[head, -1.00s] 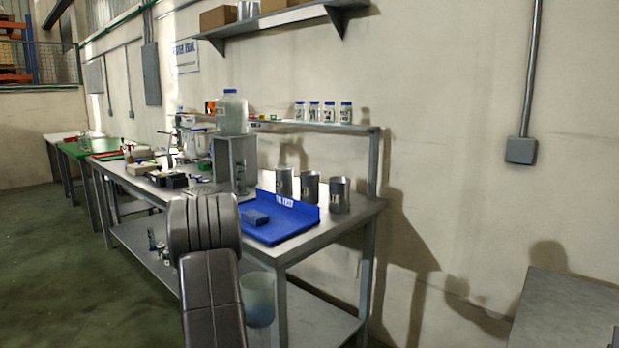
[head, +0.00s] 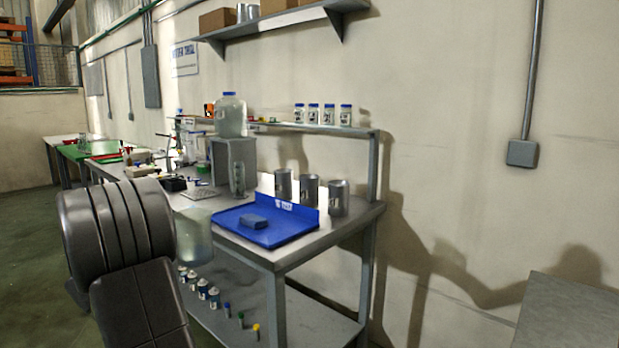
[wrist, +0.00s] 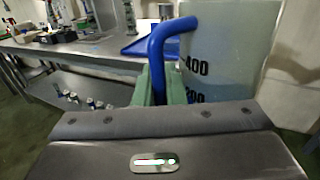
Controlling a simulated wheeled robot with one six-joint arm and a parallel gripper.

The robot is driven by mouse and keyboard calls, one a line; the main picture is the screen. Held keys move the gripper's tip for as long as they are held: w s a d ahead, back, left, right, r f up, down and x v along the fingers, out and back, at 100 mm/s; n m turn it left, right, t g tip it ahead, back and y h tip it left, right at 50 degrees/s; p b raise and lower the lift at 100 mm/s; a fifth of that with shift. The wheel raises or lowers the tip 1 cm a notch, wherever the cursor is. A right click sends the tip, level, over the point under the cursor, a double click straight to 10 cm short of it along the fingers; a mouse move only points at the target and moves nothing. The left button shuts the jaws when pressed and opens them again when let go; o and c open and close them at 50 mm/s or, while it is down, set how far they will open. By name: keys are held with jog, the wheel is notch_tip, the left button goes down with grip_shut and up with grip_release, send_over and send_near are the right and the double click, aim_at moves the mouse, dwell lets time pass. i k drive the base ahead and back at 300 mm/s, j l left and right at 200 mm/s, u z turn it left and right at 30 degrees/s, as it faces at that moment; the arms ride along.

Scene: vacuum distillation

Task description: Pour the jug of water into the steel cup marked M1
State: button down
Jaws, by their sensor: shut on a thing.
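The jug is translucent with a blue handle (wrist: 160,62), dark graduation numbers and pale blue water inside. My gripper (wrist: 163,88) is shut on the handle, with green fingers on either side of it in the wrist view. In the head view the jug (head: 194,240) hangs upright beside the bench's front edge, at about bench-top height, and my gripper is hidden behind my arm. Three steel cups stand in a row at the back right of the bench: a left cup (head: 283,185), a middle cup (head: 309,190) and a right cup (head: 338,199). Their marks are too small to read.
A blue tray (head: 290,235) with a blue block (head: 253,222) lies in front of the cups. A grey box (head: 234,160) with a large bottle (head: 230,115) on top stands left of them. Several small bottles stand on the lower shelf (head: 310,318).

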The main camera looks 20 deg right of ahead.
aim_at(308, 183)
jog(key=i+l, duration=1.5)
jog(key=i, duration=0.15)
